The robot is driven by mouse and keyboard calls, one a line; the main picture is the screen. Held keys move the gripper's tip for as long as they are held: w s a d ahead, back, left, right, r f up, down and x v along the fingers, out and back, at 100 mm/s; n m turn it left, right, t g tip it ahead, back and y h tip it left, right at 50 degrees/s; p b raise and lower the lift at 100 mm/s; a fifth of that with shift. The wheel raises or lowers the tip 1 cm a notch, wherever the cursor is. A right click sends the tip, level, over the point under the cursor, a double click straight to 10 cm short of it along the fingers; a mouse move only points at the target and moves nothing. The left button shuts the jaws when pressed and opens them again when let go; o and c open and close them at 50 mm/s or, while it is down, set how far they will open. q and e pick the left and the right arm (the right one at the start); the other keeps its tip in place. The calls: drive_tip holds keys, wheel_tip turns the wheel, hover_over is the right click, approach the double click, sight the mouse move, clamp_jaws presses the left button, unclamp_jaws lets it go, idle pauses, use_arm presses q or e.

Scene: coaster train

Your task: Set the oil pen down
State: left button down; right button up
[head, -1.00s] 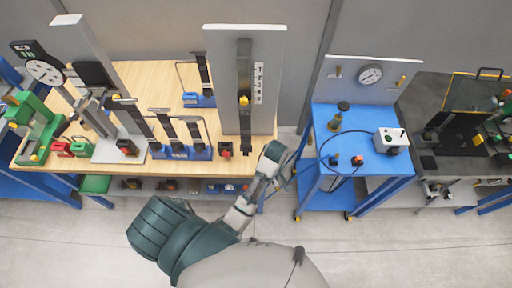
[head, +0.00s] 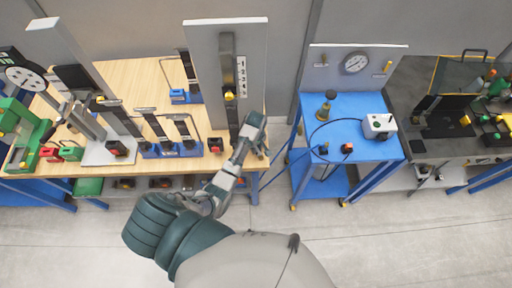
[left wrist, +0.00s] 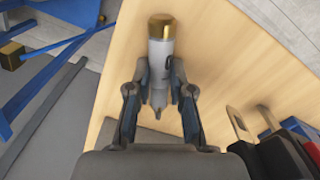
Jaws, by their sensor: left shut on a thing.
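The oil pen (left wrist: 160,55), a pale cylinder with a gold end and a narrow tip, is between the fingers of my left gripper (left wrist: 158,95). The gripper is shut on it. The wooden bench top (left wrist: 220,60) lies behind the pen in the left wrist view; I cannot tell whether the pen touches it. In the head view my left gripper (head: 252,128) is at the right end of the wooden bench (head: 158,78), beside the tall grey panel. The pen cannot be made out there. My right gripper is not in view.
The tall grey panel (head: 202,80) stands close left of the gripper. A small red-black block (head: 215,145) and blue stands (head: 165,149) sit along the bench's front edge. A gap separates the bench from the blue cart (head: 345,105), which carries a white box (head: 379,126).

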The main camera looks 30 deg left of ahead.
sight(257, 149)
use_arm(q)
drive_tip(key=shift+d, duration=0.45)
drive_tip(key=c, duration=1)
unclamp_jaws()
drive_tip(key=shift+d, duration=0.2)
drive_tip(key=shift+c, duration=0.2)
drive_tip(key=shift+a, duration=0.4)
wheel_tip(257, 149, up, 7)
drive_tip(key=shift+d+r+b, duration=0.15)
drive_tip(key=shift+b, duration=0.15)
drive_tip(key=shift+d+r, duration=0.1)
drive_tip(key=shift+r, duration=0.15)
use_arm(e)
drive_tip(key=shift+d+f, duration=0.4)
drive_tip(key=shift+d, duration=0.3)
use_arm(q)
drive_tip(key=shift+a+f, duration=0.1)
drive_tip(key=shift+a, duration=0.15)
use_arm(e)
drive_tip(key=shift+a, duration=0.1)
